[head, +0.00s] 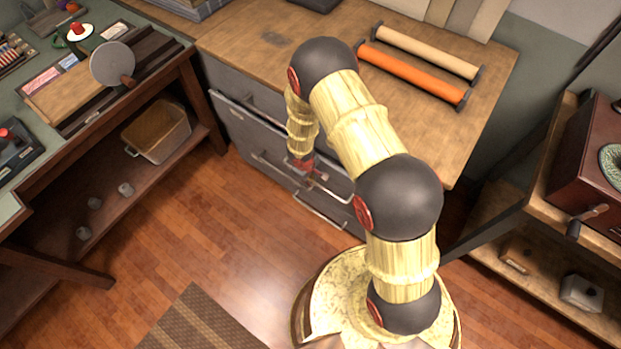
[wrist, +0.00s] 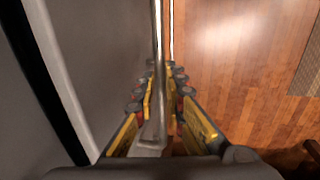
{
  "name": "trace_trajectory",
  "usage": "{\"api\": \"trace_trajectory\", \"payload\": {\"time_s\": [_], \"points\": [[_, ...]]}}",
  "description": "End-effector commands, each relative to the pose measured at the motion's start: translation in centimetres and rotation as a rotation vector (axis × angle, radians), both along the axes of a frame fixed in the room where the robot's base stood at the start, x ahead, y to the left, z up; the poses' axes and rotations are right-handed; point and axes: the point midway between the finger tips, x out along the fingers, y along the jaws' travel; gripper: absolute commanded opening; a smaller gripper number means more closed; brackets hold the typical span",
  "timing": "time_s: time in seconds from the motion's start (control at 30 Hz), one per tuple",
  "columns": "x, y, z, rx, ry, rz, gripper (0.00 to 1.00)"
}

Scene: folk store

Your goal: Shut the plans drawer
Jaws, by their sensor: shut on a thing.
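A grey metal drawer cabinet (head: 240,123) stands under a wooden worktop. Its upper drawer front (head: 233,112) stands out a little, with a light edge along its top; no label is readable, so I cannot tell which is the plans drawer. My gripper (head: 308,172) is at the right part of the drawer fronts, partly hidden by my arm. In the wrist view, my gripper (wrist: 160,85) has its fingers on both sides of a metal bar handle (wrist: 157,40) and is shut on it. The grey drawer front (wrist: 100,60) lies left of the handle, with a dark gap beyond its edge.
The worktop (head: 270,45) holds an orange roll (head: 410,72) and a beige roll (head: 428,50). A workbench (head: 75,160) with a basket (head: 158,132) stands at left. A shelf (head: 540,270) stands at right. The wooden floor before the cabinet is clear, with a rug (head: 200,325).

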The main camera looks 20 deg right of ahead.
Motion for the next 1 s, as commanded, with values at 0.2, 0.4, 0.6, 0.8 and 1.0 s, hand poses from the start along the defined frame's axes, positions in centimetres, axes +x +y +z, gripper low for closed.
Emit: {"api": "trace_trajectory", "payload": {"time_s": [0.2, 0.4, 0.6, 0.8, 1.0], "points": [[0.0, 0.0, 0.0, 0.0, 0.0, 0.0, 0.0], [0.0, 0.0, 0.0, 0.0, 0.0, 0.0, 0.0], [0.0, 0.0, 0.0, 0.0, 0.0, 0.0, 0.0], [0.1, -0.2, 0.0, 0.0, 0.0, -0.001, 0.0], [1.8, -2.5, 0.1, 0.0, 0.0, -0.003, 0.0]]}}
